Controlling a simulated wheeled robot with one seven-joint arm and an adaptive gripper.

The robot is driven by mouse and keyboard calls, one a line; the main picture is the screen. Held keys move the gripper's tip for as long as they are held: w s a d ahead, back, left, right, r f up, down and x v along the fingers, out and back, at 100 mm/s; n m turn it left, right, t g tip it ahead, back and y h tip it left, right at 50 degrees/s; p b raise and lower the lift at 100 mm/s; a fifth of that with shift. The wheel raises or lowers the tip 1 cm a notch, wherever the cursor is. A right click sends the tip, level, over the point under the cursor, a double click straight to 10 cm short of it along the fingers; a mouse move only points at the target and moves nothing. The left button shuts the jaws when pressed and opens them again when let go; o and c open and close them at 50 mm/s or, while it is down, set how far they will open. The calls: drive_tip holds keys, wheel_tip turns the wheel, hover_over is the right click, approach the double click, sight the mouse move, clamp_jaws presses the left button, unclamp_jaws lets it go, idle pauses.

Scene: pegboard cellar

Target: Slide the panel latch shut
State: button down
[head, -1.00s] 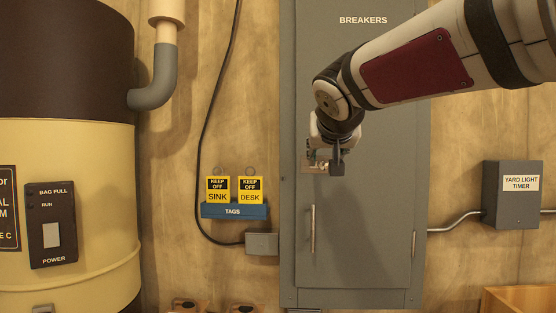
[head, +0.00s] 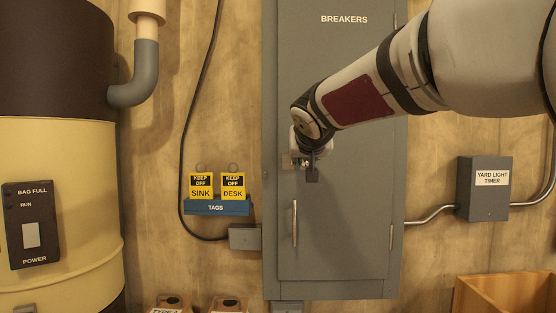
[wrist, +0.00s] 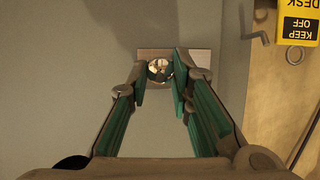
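The panel latch is a small metal plate (wrist: 200,58) with a round, shiny knob (wrist: 160,69), on the grey breaker panel door (head: 345,235). In the wrist view, my gripper (wrist: 161,78) has its two green-padded fingers apart, one on each side of the knob. Whether the pads touch the knob, I cannot tell. The plate extends past the fingers on the right in this upside-down view. In the head view, the plate (head: 287,160) shows just left of my gripper (head: 306,167), which hides most of the latch.
A vertical handle (head: 295,223) is below the latch. Left of the panel are yellow KEEP OFF tags (head: 232,187) on a blue rack (head: 217,208). A large tank (head: 60,170) stands far left.

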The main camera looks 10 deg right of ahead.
sight(290, 164)
drive_tip(key=shift+w+a+f+b, duration=0.1)
drive_tip(key=shift+w+a+b, duration=0.1)
drive_tip(key=shift+a+b, duration=0.4)
drive_tip(key=shift+w+a+f+b, duration=0.1)
drive_tip(key=shift+w+a+b, duration=0.1)
drive_tip(key=shift+a+b, duration=0.35)
drive_tip(key=shift+s+a+r+b, duration=0.1)
drive_tip(key=shift+a+r+b, duration=0.05)
drive_tip(key=shift+a+b, duration=0.4)
drive_tip(key=c, duration=1.4)
unclamp_jaws()
drive_tip(key=shift+a, duration=0.15)
drive_tip(key=shift+c, duration=0.2)
drive_tip(key=shift+s+r, duration=0.1)
drive_tip(key=shift+s, duration=0.05)
drive_tip(key=v, duration=1.1)
drive_tip(key=shift+s+r, duration=0.15)
drive_tip(key=shift+s, duration=0.1)
